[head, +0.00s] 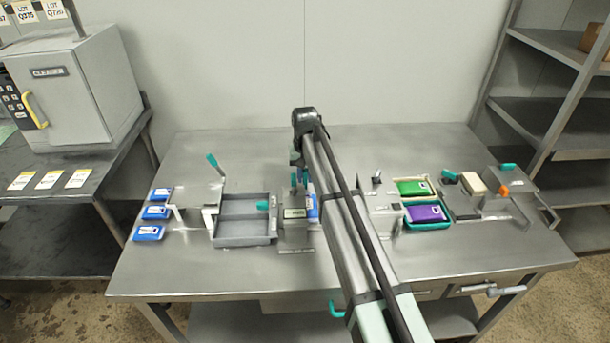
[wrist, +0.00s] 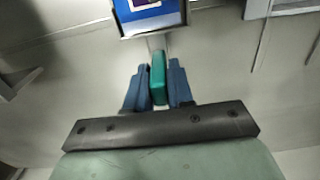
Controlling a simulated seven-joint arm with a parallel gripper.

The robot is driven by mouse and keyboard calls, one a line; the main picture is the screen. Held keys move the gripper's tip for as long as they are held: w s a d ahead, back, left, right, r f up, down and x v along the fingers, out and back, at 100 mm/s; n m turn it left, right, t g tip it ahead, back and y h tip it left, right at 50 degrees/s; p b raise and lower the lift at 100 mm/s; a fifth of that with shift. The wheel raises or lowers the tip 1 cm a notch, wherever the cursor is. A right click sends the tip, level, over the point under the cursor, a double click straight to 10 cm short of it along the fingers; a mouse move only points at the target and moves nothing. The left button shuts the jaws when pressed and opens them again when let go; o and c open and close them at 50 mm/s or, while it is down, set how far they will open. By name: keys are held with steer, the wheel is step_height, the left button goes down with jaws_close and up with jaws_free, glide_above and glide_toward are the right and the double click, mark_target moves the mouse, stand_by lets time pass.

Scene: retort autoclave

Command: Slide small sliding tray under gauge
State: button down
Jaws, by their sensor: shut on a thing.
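My gripper (wrist: 157,78) has its two blue fingers shut on a teal handle (wrist: 157,70) in the wrist view. The handle joins by a short stem to the small sliding tray (wrist: 153,33), a thin metal-edged tray carrying a blue pouch (wrist: 140,8). In the head view my gripper (head: 299,180) is behind the gauge, partly hidden by my arm. The gauge (head: 295,213) is a grey block with a small display. A strip of the blue pouch (head: 313,208) shows just right of the gauge; the tray itself is mostly hidden by my arm there.
Several blue pouches (head: 155,212) lie at the table's left. Green (head: 414,188) and purple (head: 426,212) pouches sit in trays to the right. The table's back strip is clear.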

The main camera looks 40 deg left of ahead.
stand_by(0.3)
steer(key=shift+s+a, duration=1.55)
steer(key=shift+a, duration=0.05)
steer(key=c, duration=1.1)
jaws_free()
steer(key=shift+r, duration=0.55)
step_height(320, 180, up, 13)
steer(key=shift+f, duration=0.1)
